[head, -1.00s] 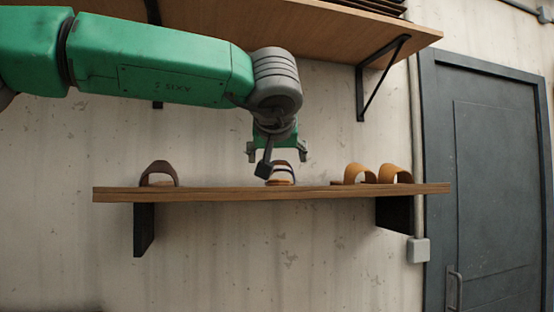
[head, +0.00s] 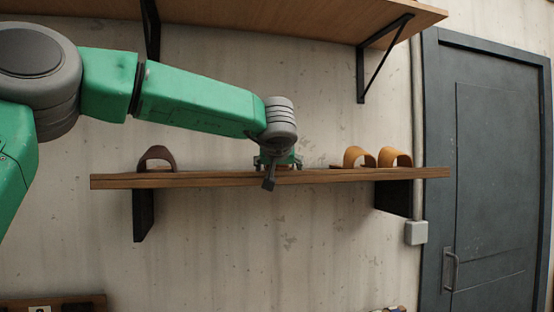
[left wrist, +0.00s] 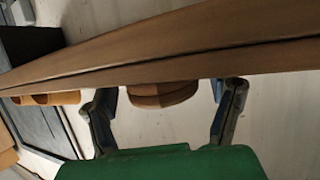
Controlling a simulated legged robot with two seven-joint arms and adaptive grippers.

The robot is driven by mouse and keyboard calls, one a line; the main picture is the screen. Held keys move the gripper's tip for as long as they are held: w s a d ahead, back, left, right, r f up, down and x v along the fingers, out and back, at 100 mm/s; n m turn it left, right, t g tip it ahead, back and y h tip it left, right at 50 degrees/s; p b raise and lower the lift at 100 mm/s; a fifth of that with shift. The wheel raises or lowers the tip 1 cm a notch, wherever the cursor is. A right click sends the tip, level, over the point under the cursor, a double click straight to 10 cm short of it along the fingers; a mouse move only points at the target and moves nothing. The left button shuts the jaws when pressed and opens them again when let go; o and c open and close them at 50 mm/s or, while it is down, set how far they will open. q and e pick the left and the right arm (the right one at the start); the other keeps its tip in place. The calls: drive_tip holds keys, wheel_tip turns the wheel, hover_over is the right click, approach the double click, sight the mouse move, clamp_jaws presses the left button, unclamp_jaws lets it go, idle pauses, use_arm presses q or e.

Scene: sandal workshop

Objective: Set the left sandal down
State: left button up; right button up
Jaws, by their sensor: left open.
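My left gripper (head: 278,164) is open at the middle of the lower wooden shelf (head: 220,181). A sandal stands there, almost fully hidden behind the gripper in the head view. In the left wrist view the brown rounded end of this sandal (left wrist: 163,93) shows between the two spread fingers, with a gap to each finger. The shelf's front edge (left wrist: 200,45) crosses that view beside it. I cannot tell whether the fingers touch the shelf. My right gripper is not in view.
A dark brown sandal (head: 157,158) stands at the shelf's left end. Two tan sandals (head: 358,156) (head: 396,157) stand near its right end. A higher shelf (head: 300,20) on black brackets hangs above. A dark door (head: 490,170) is at the right.

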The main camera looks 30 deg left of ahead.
use_arm(q)
drive_tip(key=shift+w+a+f, duration=0.1)
drive_tip(key=shift+w+a, duration=0.05)
drive_tip(key=shift+w, duration=0.05)
drive_tip(key=shift+a, duration=0.2)
drive_tip(key=shift+a, duration=0.1)
drive_tip(key=c, duration=1.5)
drive_tip(key=shift+s+f, duration=0.1)
